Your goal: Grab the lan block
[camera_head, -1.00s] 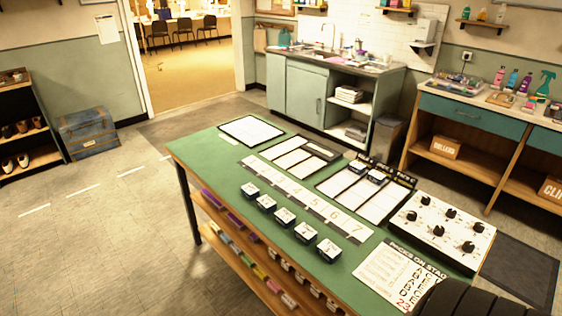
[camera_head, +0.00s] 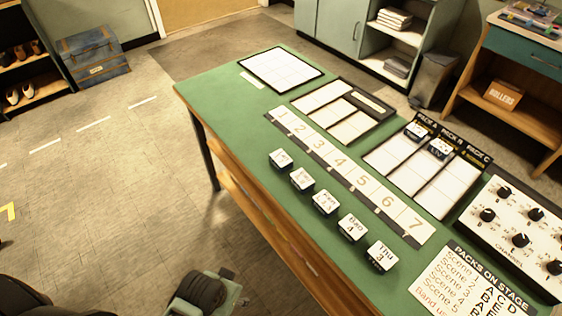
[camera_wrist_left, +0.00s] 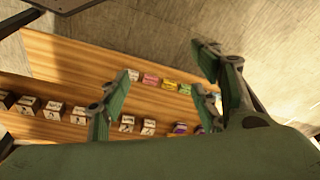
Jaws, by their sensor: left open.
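Several dark blocks with white labelled tops stand in a row along the near edge of the green table (camera_head: 232,118). The nearest right one, the Thu block (camera_head: 381,254), and its neighbour, the Bao block (camera_head: 352,227), can be read. The labels on the third block (camera_head: 326,201), second block (camera_head: 302,178) and far-left block (camera_head: 280,159) are too small to read surely, so I cannot tell which is the Lan block. My left gripper (camera_wrist_left: 165,88) is open and empty in the left wrist view, with shelves below the tabletop behind its fingers. My right gripper is not in view.
Two more blocks sit on the pack board (camera_head: 408,178). A numbered strip (camera_head: 345,172) runs behind the row. A white knob panel (camera_head: 515,235) stands at right. In the left wrist view, the wooden shelves (camera_wrist_left: 75,62) hold white-topped blocks and coloured items.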

